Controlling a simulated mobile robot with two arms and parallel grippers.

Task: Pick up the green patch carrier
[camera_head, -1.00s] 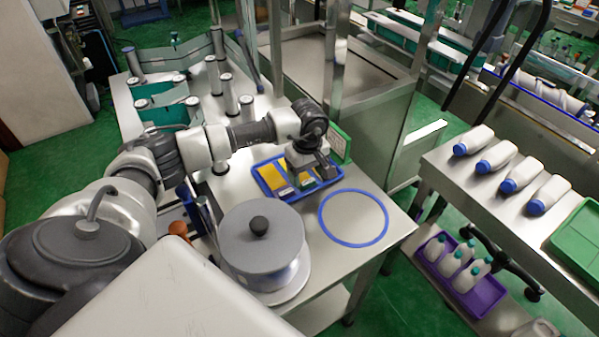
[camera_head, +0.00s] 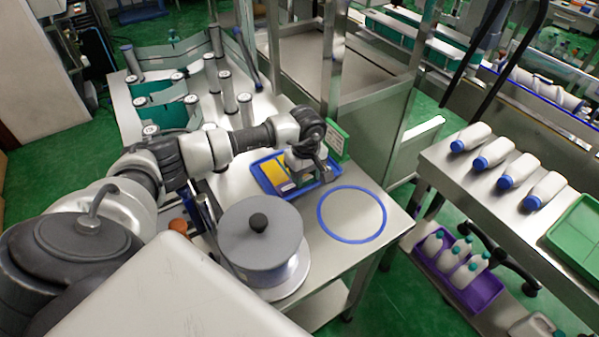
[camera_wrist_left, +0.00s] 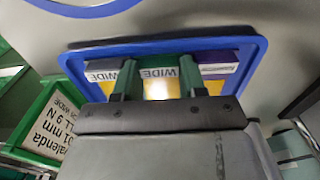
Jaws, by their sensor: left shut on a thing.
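The blue tray (camera_head: 262,183) lies on the steel table. It also shows in the wrist view (camera_wrist_left: 262,50), with yellow, white-labelled pieces inside. My left gripper (camera_head: 312,177) is over the right part of the tray, pointing down. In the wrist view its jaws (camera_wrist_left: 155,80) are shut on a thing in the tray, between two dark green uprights. This looks like the green patch carrier, with a "WIDE" label (camera_wrist_left: 155,73) and yellow showing between the uprights. The gripper hides most of it, and I cannot tell whether it is clear of the tray floor. My right gripper is not in view.
A yellow piece (camera_head: 271,175) lies in the tray's left part. A green-framed sign (camera_head: 337,140) stands just behind the tray. A blue ring (camera_head: 352,238) lies flat to its right front. A lidded grey pot (camera_head: 262,235) stands in front. Upright metal posts (camera_head: 228,92) stand behind.

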